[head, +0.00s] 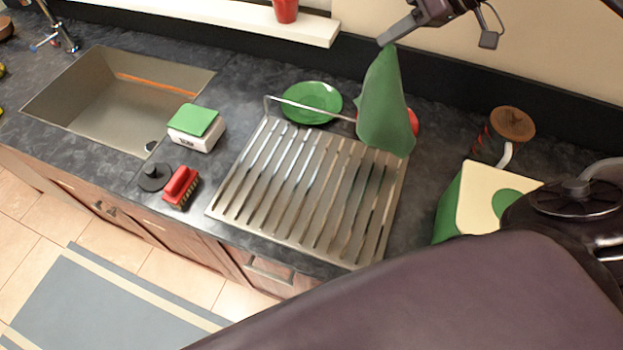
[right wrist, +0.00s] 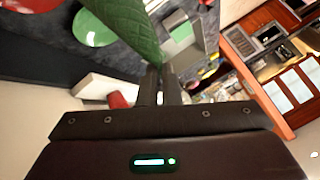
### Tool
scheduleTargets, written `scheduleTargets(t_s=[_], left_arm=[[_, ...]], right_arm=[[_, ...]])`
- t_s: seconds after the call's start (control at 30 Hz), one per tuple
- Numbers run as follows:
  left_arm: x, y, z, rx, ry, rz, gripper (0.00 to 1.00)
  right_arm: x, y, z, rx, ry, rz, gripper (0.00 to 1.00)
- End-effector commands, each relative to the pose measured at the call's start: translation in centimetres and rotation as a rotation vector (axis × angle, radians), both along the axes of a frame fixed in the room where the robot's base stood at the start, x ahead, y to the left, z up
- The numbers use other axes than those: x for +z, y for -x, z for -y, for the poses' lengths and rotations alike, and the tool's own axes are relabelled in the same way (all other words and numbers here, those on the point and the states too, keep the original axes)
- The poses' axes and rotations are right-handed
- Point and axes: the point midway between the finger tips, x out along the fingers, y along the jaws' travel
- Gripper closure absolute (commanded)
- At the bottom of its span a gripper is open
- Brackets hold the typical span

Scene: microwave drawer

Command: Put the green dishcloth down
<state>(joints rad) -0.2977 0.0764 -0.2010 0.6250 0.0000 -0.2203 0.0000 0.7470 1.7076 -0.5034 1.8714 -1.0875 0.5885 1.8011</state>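The green dishcloth (head: 383,108) hangs down from my right gripper (head: 388,38) in the head view, above the back right of the metal drying rack (head: 262,220). In the right wrist view the dishcloth (right wrist: 128,22) runs up and away from the fingertips of the right gripper (right wrist: 163,72), which are close together on it. The cloth's lower end overlaps the back of the rack in the picture; I cannot tell if it touches. My left gripper does not show in either view.
A green plate (head: 312,100) lies behind the rack, and a red item (head: 413,122) is partly hidden by the cloth. The sink (head: 115,95), a green-topped box (head: 196,128) and a red brush (head: 181,187) are left. A jar (head: 507,130) and a green-and-cream box (head: 482,198) stand right.

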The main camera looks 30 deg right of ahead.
Motion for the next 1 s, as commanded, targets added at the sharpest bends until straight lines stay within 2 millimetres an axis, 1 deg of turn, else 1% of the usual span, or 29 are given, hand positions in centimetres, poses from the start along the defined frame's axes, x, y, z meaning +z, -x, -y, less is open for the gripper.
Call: scheduleTargets(t_s=[0.03,0.1,0.2,0.33,0.43,0.57,0.67,0.7,0.9,1.0], left_arm=[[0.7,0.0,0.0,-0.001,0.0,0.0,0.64],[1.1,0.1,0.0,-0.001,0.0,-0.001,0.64],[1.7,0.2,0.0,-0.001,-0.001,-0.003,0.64],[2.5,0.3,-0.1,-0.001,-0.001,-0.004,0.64],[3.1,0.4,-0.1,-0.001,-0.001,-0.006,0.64],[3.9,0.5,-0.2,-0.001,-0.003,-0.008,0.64],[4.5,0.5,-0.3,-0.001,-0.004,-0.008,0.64],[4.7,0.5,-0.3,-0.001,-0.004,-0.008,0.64],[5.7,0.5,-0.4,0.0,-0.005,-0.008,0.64],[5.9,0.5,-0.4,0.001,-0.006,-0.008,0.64]], right_arm=[[1.1,0.4,0.7,0.015,0.034,0.014,1.0],[2.4,0.7,1.2,0.05,0.077,0.04,1.0],[4.4,1.1,1.5,0.112,0.147,0.075,1.0],[6.8,1.3,1.0,0.22,0.24,0.112,1.0],[8.4,1.3,-0.2,0.322,0.311,0.133,1.0],[10.0,1.1,-2.5,0.479,0.395,0.154,1.0],[10.8,0.9,-5.0,0.62,0.448,0.165,1.0],[11.0,0.8,-6.1,0.678,0.466,0.168,1.0],[11.0,1.1,-11.7,0.959,0.516,0.178,1.0],[10.7,1.4,-13.8,1.062,0.519,0.182,1.0]])
